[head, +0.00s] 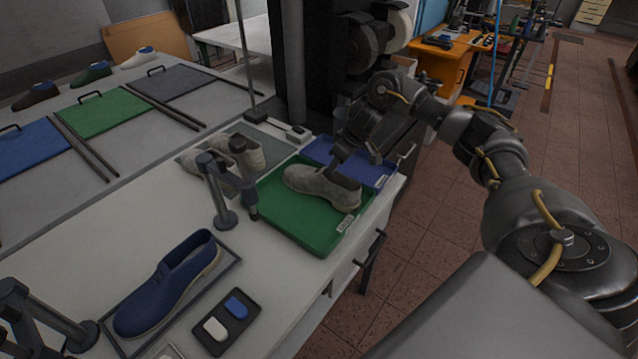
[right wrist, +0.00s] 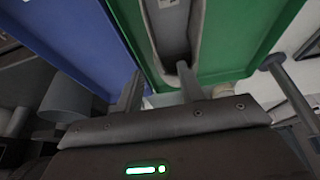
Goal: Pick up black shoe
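No clearly black shoe shows. A grey-beige shoe (head: 318,188) lies in a green tray (head: 278,228), and part of it shows at the top of the right wrist view (right wrist: 152,30). My right gripper (head: 340,157) points down at the shoe's far side, near its opening. In the right wrist view its two fingers (right wrist: 158,80) are apart, one by the shoe's opening and one outside it near the tray wall. I see no firm grip, and contact is unclear. A dark brown shoe (head: 36,95) sits at the far left. My left gripper is not in view.
A blue tray (head: 375,172) adjoins the green one at the bench edge. A dark stand (head: 222,190) rises just left of the green tray. A pale pair of shoes (head: 240,150) is behind it. A blue shoe (head: 170,285) lies in front on a dark mat.

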